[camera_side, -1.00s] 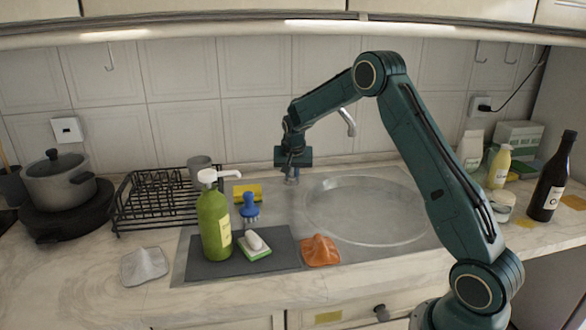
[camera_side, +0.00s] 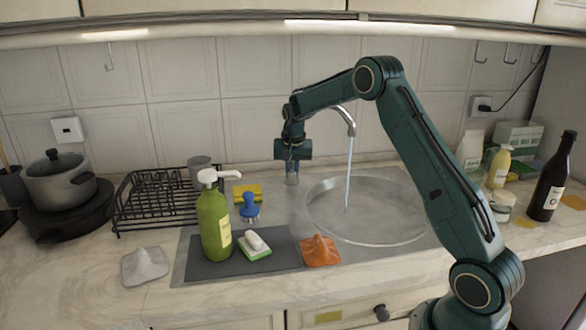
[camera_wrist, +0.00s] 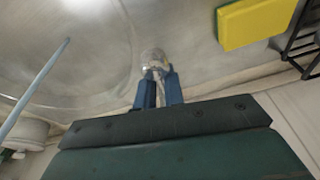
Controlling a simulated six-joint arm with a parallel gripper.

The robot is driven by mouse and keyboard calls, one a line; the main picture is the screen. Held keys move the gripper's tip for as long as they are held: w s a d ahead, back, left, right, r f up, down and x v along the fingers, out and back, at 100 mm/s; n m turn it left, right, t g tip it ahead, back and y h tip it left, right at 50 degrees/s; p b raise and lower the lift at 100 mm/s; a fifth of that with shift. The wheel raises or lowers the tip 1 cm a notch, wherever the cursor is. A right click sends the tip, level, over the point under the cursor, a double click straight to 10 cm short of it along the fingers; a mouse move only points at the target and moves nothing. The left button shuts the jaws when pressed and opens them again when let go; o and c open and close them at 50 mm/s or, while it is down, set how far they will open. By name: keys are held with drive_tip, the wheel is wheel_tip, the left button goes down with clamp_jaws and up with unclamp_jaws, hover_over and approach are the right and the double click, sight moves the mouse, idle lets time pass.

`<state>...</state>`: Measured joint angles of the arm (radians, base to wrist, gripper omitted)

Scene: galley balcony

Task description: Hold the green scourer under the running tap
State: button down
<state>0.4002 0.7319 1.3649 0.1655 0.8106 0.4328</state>
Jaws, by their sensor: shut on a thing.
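My gripper (camera_side: 293,160) points down behind the sink's left side, shut on a small metallic knob (camera_side: 292,179) at the tap's base. In the wrist view my blue fingers (camera_wrist: 159,88) close on this shiny knob (camera_wrist: 153,58). The tap spout (camera_side: 347,118) arches over the sink; a water stream (camera_side: 348,175) falls into the round basin (camera_side: 400,238), and also shows in the wrist view (camera_wrist: 35,88). A green-edged, white-topped scourer (camera_side: 262,254) lies on the dark mat under a white lump. A yellow sponge (camera_side: 240,187) with a thin green edge lies behind it.
The black dish rack (camera_side: 150,205) is farther left. A dark bottle (camera_side: 550,180) and several containers stand right, behind my arm.

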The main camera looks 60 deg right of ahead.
drive_tip(key=c, duration=1.5)
unclamp_jaws()
drive_tip(key=v, duration=1.3)
drive_tip(key=shift+r, duration=0.4)
drive_tip(key=shift+a, duration=0.1)
drive_tip(key=o, duration=1.5)
